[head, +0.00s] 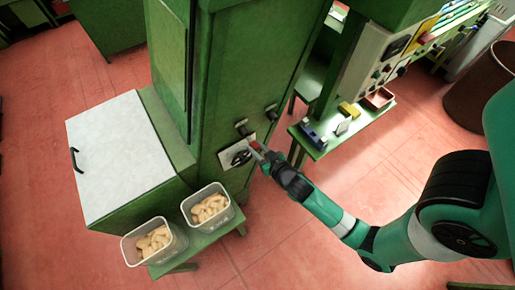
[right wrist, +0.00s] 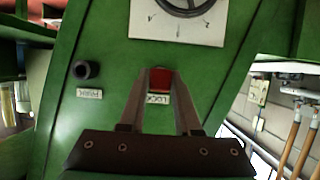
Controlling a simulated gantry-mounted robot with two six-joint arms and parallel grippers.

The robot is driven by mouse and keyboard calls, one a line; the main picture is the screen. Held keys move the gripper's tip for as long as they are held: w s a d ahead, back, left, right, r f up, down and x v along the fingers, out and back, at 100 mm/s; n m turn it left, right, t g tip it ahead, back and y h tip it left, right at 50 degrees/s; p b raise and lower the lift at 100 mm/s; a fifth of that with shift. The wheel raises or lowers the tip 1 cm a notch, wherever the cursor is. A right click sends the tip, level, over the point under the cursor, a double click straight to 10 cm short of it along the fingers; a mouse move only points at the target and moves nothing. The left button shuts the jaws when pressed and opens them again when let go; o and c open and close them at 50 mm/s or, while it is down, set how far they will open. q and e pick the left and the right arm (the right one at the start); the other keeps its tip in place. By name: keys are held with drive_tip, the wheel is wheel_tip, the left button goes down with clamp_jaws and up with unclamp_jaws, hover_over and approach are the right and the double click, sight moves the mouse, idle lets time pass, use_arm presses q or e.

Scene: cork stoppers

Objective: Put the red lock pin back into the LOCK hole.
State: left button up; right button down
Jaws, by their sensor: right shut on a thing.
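My right gripper (head: 259,150) is at the green machine's front, beside the white dial plate (head: 226,157). In the right wrist view its fingers (right wrist: 160,76) are closed on the red lock pin (right wrist: 160,86). A bit of red also shows at the fingertips in the head view. The LOCK label (right wrist: 158,99) appears upside down between the fingers, just below the pin in the picture. The LOCK hole is hidden by the pin and fingers, so I cannot tell whether the pin is in it. My left gripper is not in view.
A dark round fitting (right wrist: 85,70) sits above the PARK label (right wrist: 90,93). The dial plate with a black handwheel (right wrist: 180,25) is close to the fingertips. Two bins of corks (head: 207,225) stand on a low green bench. A small green table (head: 335,143) stands to the right.

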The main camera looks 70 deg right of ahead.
drive_tip(key=shift+w+d, duration=0.45)
drive_tip(key=shift+w, duration=0.2)
drive_tip(key=shift+w+d, duration=0.4)
drive_tip(key=shift+w, duration=0.2)
idle(1.2)
drive_tip(key=c, duration=0.5)
unclamp_jaws()
drive_tip(key=shift+s, duration=0.1)
drive_tip(key=v, duration=1.1)
drive_tip(key=shift+s+a, duration=0.2)
